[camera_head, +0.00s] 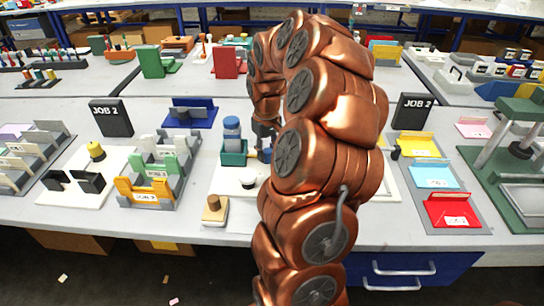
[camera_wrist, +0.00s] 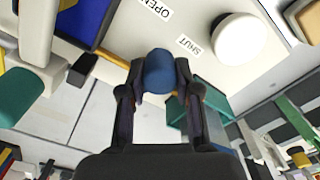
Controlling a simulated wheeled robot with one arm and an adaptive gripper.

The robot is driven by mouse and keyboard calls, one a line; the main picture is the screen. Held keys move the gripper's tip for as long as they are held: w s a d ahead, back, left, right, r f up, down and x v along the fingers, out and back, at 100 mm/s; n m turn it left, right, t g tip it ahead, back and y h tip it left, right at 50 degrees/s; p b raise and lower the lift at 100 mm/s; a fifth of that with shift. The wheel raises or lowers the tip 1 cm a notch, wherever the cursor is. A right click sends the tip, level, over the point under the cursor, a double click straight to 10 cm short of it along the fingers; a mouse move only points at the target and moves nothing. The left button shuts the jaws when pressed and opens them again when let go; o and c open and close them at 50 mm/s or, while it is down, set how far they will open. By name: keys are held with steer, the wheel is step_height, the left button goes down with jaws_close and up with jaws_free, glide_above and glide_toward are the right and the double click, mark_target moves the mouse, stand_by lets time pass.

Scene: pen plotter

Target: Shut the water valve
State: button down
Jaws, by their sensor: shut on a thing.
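My gripper (camera_wrist: 158,92) is shut on a blue rounded handle (camera_wrist: 159,74), which sits between its two dark fingers in the wrist view. I take this as the water valve's handle; its base is hidden. An OPEN label (camera_wrist: 152,10) and a SHUT label (camera_wrist: 190,45) lie on the pale board (camera_wrist: 120,28) beyond the handle, SHUT to the right of OPEN. Which label the handle points at I cannot tell. In the head view my gripper (camera_head: 264,138) is partly hidden by my copper arm, and a bit of the blue handle (camera_head: 265,155) shows.
A teal holder (camera_head: 234,158) with a blue bottle (camera_head: 231,128) stands just left of my gripper. A blue tray (camera_head: 190,112) and an orange rack (camera_head: 145,193) are further left; coloured trays (camera_head: 432,176) are at right.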

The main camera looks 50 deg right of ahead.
steer(key=m+b, duration=0.1)
steer(key=m, duration=0.1)
steer(key=w+m+b, duration=0.1)
steer(key=b, duration=0.1)
steer(key=a+m+b, duration=0.1)
steer(key=m, duration=0.1)
steer(key=shift+w+f+m, duration=0.25)
steer(key=shift+w+m, duration=0.05)
steer(key=shift+w, duration=0.1)
steer(key=shift+w+a+r+m+b, duration=0.1)
steer(key=shift+w+m+b, duration=0.4)
steer(key=shift+m, duration=0.5)
steer(key=shift+w+r+m+b, duration=0.1)
steer(key=shift+w+m+b, duration=0.2)
steer(key=shift+m+b, duration=0.5)
steer(key=shift+m, duration=0.3)
steer(key=c, duration=0.8)
jaws_free()
steer(key=shift+r, duration=0.15)
step_height(320, 180, up, 8)
